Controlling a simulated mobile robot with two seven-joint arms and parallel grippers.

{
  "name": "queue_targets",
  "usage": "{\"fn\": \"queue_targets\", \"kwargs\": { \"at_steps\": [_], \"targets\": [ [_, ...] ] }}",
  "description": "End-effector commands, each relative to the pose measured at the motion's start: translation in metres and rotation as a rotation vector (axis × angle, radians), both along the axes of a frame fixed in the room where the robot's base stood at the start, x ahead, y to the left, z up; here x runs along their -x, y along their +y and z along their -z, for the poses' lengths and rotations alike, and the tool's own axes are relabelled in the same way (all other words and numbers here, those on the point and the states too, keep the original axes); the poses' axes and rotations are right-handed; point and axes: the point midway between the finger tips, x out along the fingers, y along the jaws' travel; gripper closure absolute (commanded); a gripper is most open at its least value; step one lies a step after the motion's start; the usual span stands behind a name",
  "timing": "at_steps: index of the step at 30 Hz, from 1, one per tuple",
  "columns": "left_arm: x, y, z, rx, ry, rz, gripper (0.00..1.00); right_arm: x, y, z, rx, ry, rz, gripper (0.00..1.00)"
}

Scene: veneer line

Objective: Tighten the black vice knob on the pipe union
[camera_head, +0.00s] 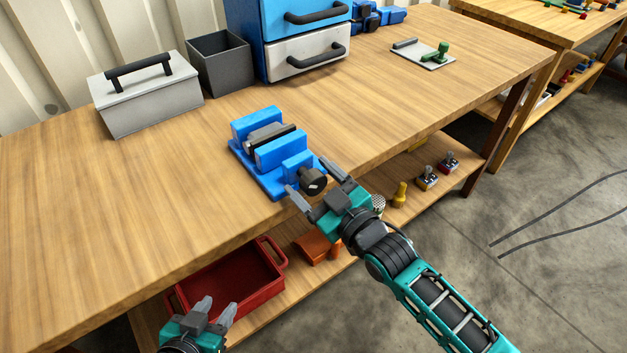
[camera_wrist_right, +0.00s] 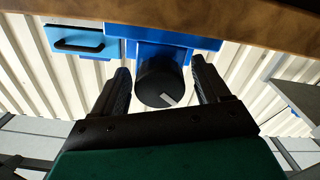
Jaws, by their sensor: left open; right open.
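The blue vice (camera_head: 272,153) stands on the workbench near its front edge. A grey pipe union (camera_head: 268,134) lies between its jaws. The black vice knob (camera_head: 313,181) faces the front of the bench. My right gripper (camera_head: 312,180) is open, with one finger on each side of the knob. In the right wrist view the knob (camera_wrist_right: 160,83) sits between the two open fingers, with a white mark on its face; I cannot tell whether the fingers touch it. My left gripper (camera_head: 214,309) is open and empty, low at the front, over the red bin's near side.
A grey toolbox (camera_head: 148,97), a dark open box (camera_head: 219,64) and a blue drawer cabinet (camera_head: 300,50) stand at the back of the bench. A red bin (camera_head: 235,283) is on the lower shelf. A plate with a green clamp (camera_head: 424,54) lies at the right. The bench left of the vice is clear.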

Motion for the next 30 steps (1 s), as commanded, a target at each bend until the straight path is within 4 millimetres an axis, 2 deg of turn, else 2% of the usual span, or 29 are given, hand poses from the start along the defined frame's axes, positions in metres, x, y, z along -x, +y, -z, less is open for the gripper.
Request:
{"fn": "queue_targets", "kwargs": {
  "at_steps": [2, 19, 25, 30],
  "targets": [
    [-0.0017, -0.0001, -0.0013, 0.000, -0.004, 0.001, 0.57, 0.0002, -0.0001, 0.0000, 0.000, 0.000, 0.000, 0.26],
    [0.0006, 0.0005, 0.0000, -0.001, 0.000, -0.001, 0.57, 0.0003, -0.0004, 0.0001, 0.000, 0.000, 0.000, 0.80],
    [0.0024, 0.0009, -0.0076, -0.001, 0.005, -0.001, 0.57, 0.0003, -0.0004, -0.0020, -0.056, 0.043, 0.001, 0.80],
    [0.0030, 0.0010, -0.0057, -0.001, 0.006, -0.002, 0.57, 0.0003, -0.0004, 0.0003, -0.071, 0.052, 0.000, 0.80]
  ]
}}
